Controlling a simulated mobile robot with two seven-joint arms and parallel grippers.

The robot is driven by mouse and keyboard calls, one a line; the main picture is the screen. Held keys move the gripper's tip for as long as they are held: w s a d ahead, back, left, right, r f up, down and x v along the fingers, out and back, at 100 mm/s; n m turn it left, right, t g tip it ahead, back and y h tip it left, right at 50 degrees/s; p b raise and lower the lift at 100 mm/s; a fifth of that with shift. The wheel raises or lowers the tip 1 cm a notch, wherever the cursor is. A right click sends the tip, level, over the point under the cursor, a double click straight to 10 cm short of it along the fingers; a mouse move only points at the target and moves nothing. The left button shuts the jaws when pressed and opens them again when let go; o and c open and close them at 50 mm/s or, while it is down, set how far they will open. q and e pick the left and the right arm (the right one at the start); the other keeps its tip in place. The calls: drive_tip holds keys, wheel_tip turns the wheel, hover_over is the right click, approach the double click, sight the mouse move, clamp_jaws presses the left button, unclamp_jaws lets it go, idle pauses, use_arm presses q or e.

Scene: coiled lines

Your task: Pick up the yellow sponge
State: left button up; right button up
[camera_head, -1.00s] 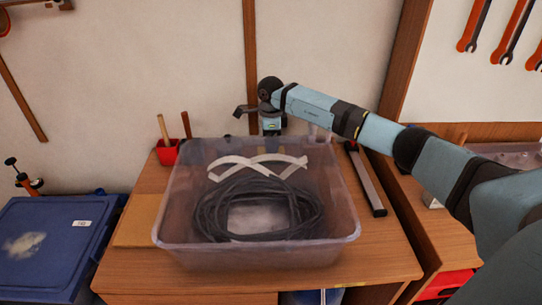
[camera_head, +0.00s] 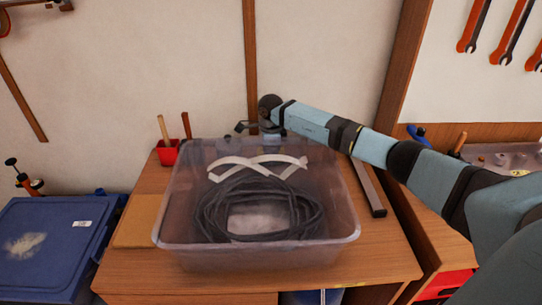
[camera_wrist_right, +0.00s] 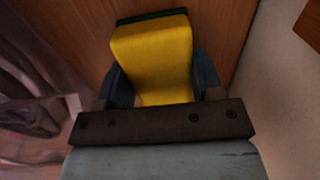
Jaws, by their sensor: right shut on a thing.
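The yellow sponge (camera_wrist_right: 155,55), with a dark green layer at its far end, sits between the two fingers of my right gripper (camera_wrist_right: 163,80) in the right wrist view. The fingers press on its sides, and the gripper is shut on it. In the head view my right gripper (camera_head: 268,144) is low behind the far wall of the clear bin, partly seen through the plastic. The sponge cannot be made out there. My left gripper is not in view.
The clear bin (camera_head: 168,214) on the wooden table (camera_head: 380,262) holds coiled black line (camera_head: 212,214) and a white strap (camera_head: 232,162). A red cup (camera_head: 167,156) with tools stands left of the gripper. A dark bar (camera_head: 368,188) lies right of the bin. The wall is close behind.

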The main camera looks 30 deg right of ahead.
drive_tip(key=shift+r, duration=0.1)
wheel_tip(320, 180, up, 20)
drive_tip(key=shift+f, duration=0.1)
idle(0.4)
